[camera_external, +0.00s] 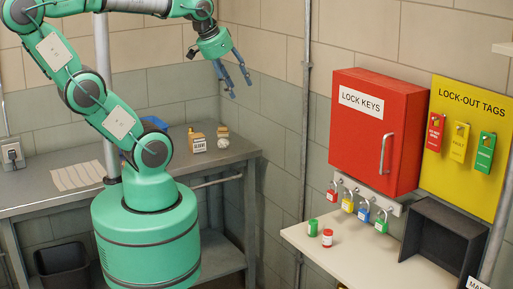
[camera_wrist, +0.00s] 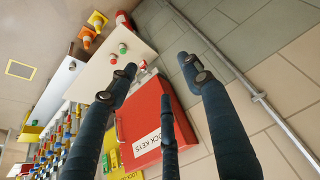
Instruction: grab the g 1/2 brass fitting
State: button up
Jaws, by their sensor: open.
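I cannot pick out a G 1/2 brass fitting for certain in either view. My gripper (camera_external: 239,86) is raised in the air, above and right of the grey bench's back corner, with its blue fingers pointing down and spread apart. In the wrist view my gripper (camera_wrist: 158,75) shows dark fingers spread open, with nothing held between them. A small tan box with a printed label (camera_external: 197,143) stands on the bench below and left of my gripper. A small pale round item (camera_external: 223,143) lies beside it, too small to identify.
The grey bench (camera_external: 170,172) stands behind my base. A red LOCK KEYS cabinet (camera_external: 372,130) hangs on the right wall, above several padlocks. A pale shelf (camera_external: 345,262) holds a green (camera_external: 313,228) and a red (camera_external: 327,238) small container and a black open box (camera_external: 435,238).

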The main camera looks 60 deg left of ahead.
jog(key=w+a+r+n+g+y+p, duration=0.1)
jog(key=w+a+r+p, duration=0.1)
jog(key=w+a, duration=0.55)
jog(key=w+a+r+g+p, duration=0.1)
jog(key=w+a+r+p, duration=0.15)
jog(key=w+a, duration=0.5)
jog(key=w+a+f+n+g+p, duration=0.1)
jog(key=w+a+f+p, duration=0.2)
jog(key=a, duration=0.6)
jog(key=w+a+f, duration=0.2)
jog(key=w+a, duration=0.2)
jog(key=a, duration=0.6)
jog(key=w+a+f+n+g+p, duration=0.1)
jog(key=w+a+f+p, duration=0.2)
jog(key=a, duration=0.6)
jog(key=n+g+h+p, duration=0.1)
jog(key=p, duration=0.3)
send_over(191, 131)
notch_tip(191, 131, down, 23)
jog(key=shift+w+a, duration=0.2)
jog(key=shift+a, duration=0.3)
jog(key=shift+f+p, duration=0.35)
jog(key=shift+f, duration=3.95)
